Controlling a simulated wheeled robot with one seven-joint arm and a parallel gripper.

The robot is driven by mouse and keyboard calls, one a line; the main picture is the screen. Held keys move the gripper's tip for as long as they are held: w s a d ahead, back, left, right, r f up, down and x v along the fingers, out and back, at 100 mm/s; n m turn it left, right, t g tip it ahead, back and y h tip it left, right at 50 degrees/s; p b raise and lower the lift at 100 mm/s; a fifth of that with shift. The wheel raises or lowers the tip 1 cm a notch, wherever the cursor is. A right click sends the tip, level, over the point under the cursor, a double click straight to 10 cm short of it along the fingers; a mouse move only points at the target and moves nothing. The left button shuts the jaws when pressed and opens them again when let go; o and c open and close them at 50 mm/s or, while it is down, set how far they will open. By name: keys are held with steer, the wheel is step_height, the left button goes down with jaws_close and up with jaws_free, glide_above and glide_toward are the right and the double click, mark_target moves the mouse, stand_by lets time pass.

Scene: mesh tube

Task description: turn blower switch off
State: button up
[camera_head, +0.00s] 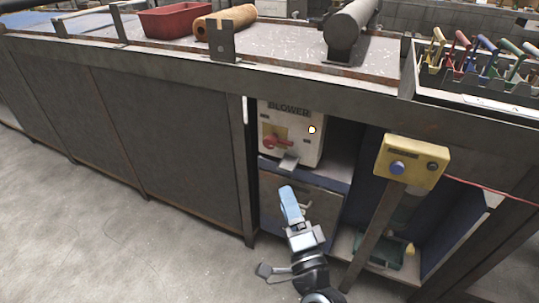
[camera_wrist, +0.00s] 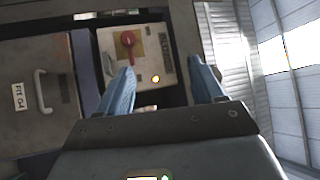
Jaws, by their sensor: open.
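The blower box (camera_head: 297,121) is a pale box labelled BLOWER, standing in an open bay under the bench. Its red switch handle (camera_head: 275,143) points to the right in the head view. In the wrist view the box lies sideways, with the red handle (camera_wrist: 127,40) and the lamp (camera_wrist: 155,79) both showing. My gripper (camera_head: 287,190) is below and in front of the box, apart from the switch. Its two blue fingers (camera_wrist: 162,65) are spread with nothing held between them.
A yellow button box (camera_head: 412,160) on a post stands right of the bay. A drawer with a handle (camera_wrist: 40,90) is below the box. Dark bench panels (camera_head: 170,140) close off the left. The concrete floor (camera_head: 110,240) in front is clear.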

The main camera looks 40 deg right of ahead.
mark_target(269, 146)
steer(key=w+d+f+m+g+h+b, duration=0.1)
steer(key=w+d+m+g+h, duration=0.1)
steer(key=w+d+m, duration=0.1)
steer(key=w+d+f+m+g+h+b, duration=0.1)
steer(key=w+d+m+h+b, duration=0.1)
steer(key=w+m, duration=0.4)
steer(key=w+d+f+m+g+h+b, duration=0.1)
steer(key=w+d+m+g+h+b, duration=0.1)
steer(key=w+d+m, duration=0.2)
steer(key=shift+w+d+f+m+g, duration=0.1)
steer(key=shift+w+f+m+g, duration=0.1)
steer(key=shift+w, duration=0.65)
steer(key=shift+w+d+f+m+g, duration=0.1)
steer(key=shift+w+m, duration=0.1)
steer(key=shift+w, duration=0.6)
steer(key=shift+b+x, duration=0.5)
steer(key=shift+x, duration=3)
steer(key=shift+r, duration=0.15)
steer(key=shift+c, duration=0.5)
steer(key=c, duration=0.9)
